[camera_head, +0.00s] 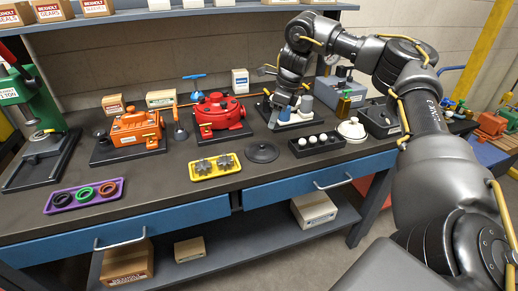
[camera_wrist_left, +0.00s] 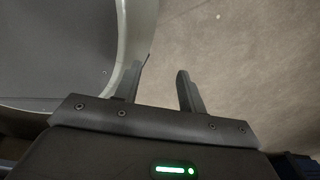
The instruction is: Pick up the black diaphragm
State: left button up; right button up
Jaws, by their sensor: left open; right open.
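The black diaphragm (camera_head: 262,152) appears to be the flat dark disc with a small raised centre, lying on the dark bench top in the head view. It lies between the yellow tray and the black ball tray. My right gripper (camera_head: 280,116) points down above the bench, behind the disc and slightly to its right, close to a grey-blue device. It is apart from the disc and open, though its fingertips are small in the picture. My left gripper (camera_wrist_left: 160,78) shows only in the left wrist view, with its fingers apart and nothing between them.
A yellow tray (camera_head: 196,178) with two gears is left of the disc; a black tray (camera_head: 326,148) with white balls is right. A white lidded part (camera_head: 351,130), red motor (camera_head: 219,117), orange motor (camera_head: 135,129) and purple ring tray (camera_head: 52,208) also stand on the bench.

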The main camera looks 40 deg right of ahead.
aim_at(263, 145)
jog(key=x, duration=0.2)
jog(key=a+x, duration=0.1)
jog(key=x, duration=0.2)
jog(key=shift+w+b, duration=0.25)
jog(key=shift+b, duration=0.05)
jog(key=shift+f, duration=0.2)
jog(key=shift+s+d, duration=0.1)
jog(key=shift+f, duration=0.45)
jog(key=p+x, duration=0.1)
jog(key=x, duration=0.2)
jog(key=shift+w+a+f, duration=0.2)
jog(key=shift+a+f, duration=0.05)
jog(key=shift+f, duration=0.35)
pick_arm(q)
jog(key=shift+s+r, duration=0.1)
jog(key=shift+s, duration=0.4)
pick_arm(e)
grip_shut()
